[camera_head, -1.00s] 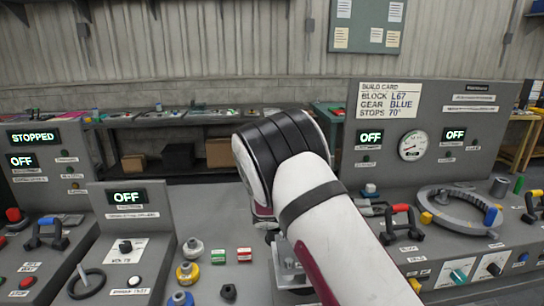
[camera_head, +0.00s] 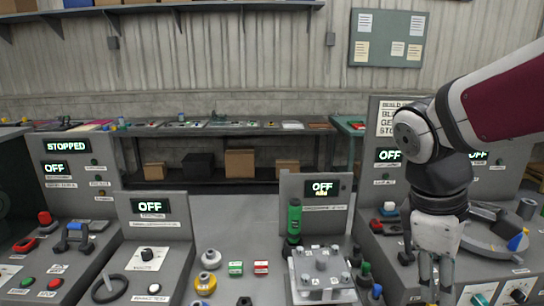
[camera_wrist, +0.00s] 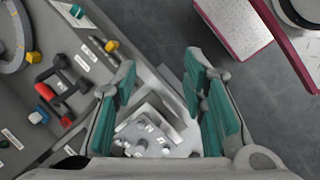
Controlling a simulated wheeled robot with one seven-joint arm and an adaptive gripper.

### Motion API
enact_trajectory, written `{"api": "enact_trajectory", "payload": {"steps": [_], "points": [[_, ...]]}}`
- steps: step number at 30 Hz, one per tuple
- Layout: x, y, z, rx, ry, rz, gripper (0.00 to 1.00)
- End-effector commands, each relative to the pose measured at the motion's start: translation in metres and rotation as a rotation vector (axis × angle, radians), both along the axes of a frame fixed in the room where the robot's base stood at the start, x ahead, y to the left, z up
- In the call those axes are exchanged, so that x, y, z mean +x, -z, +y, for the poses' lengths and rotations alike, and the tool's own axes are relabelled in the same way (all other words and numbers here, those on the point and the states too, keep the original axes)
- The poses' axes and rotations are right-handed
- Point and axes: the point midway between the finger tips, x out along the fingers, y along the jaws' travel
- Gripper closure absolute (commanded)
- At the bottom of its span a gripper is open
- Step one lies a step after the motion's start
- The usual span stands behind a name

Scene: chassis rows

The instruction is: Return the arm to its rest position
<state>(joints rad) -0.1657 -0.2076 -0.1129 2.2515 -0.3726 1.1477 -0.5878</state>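My arm is folded in from the right in the head view, with its elbow raised and its wrist pointing down. My gripper (camera_head: 435,284) hangs in front of the right-hand console; its lower end is near the bottom edge of the head view. In the wrist view my gripper (camera_wrist: 160,65) shows two teal-padded fingers spread apart with nothing held between them. A light fixture plate with pegs (camera_wrist: 145,135) shows beyond and below the fingers, apart from them.
The middle panel reading OFF (camera_head: 322,188) stands behind a green cylinder (camera_head: 294,218) and a pegged plate (camera_head: 320,270). A grey ring (camera_head: 490,242) lies on the right console (camera_head: 385,120). Red-handled (camera_wrist: 62,80) controls show at left in the wrist view. Knobs and small boxes (camera_head: 236,267) sit at centre-left.

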Motion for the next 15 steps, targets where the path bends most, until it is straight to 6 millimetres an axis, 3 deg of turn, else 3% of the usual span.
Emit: {"api": "enact_trajectory", "payload": {"steps": [6, 15], "points": [[-0.051, -0.015, 0.026, 0.192, 0.336, -0.245, 0.61], [-0.090, -0.019, 0.056, 0.401, 0.682, -0.452, 0.61]]}}
